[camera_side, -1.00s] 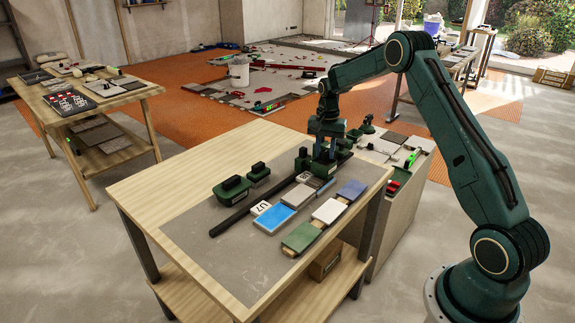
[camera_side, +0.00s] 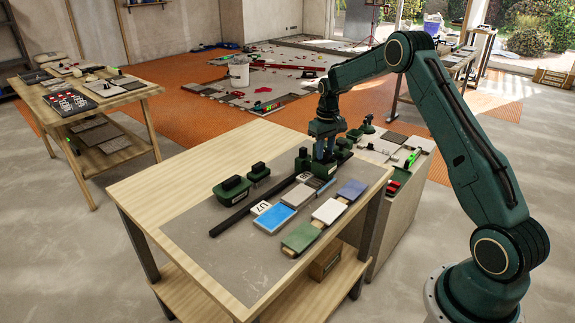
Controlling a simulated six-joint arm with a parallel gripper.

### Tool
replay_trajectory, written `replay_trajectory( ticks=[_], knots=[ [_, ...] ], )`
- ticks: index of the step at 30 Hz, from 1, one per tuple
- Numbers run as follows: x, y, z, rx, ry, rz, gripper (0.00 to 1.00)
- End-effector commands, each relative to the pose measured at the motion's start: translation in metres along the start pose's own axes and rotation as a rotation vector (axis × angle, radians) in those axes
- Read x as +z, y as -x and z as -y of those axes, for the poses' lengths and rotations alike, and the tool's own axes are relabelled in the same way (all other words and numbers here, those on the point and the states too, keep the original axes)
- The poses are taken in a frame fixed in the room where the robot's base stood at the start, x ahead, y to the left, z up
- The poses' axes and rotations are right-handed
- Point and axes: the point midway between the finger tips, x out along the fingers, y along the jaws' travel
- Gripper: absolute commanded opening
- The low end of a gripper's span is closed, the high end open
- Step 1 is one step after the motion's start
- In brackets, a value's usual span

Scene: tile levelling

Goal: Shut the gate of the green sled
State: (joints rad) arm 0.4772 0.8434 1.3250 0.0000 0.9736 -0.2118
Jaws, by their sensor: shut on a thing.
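My gripper (camera_side: 324,172) points down at the far right end of the wooden workbench (camera_side: 150,190). It is shut on a small part low between dark green blocks; its fingers largely hide that part, and I cannot tell whether it is the gate. One green block with a black top (camera_side: 303,160) stands just left of the gripper and another green piece (camera_side: 344,150) just right of it. These seem to belong to the green sled, but its outline and the gate's position are too small and covered to tell.
A black rail (camera_side: 240,218) runs along the bench. Two green blocks with black handles (camera_side: 233,188) (camera_side: 258,172) stand left of it. Blue (camera_side: 275,219), white (camera_side: 330,211), green (camera_side: 301,238) and dark blue (camera_side: 352,189) tiles lie in front. The bench's left side is clear.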

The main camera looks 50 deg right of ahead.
Motion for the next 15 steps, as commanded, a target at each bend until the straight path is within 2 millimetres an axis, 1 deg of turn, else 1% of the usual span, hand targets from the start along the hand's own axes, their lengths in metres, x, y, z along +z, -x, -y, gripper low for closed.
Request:
replay_trajectory(
  ticks=[9,15],
  knots=[
    [-0.0002,0.0012,-0.0003,0.001,0.289,-0.001,0.05],
    [-0.0002,0.0013,-0.0004,0.001,0.429,-0.001,0.05]
  ],
)
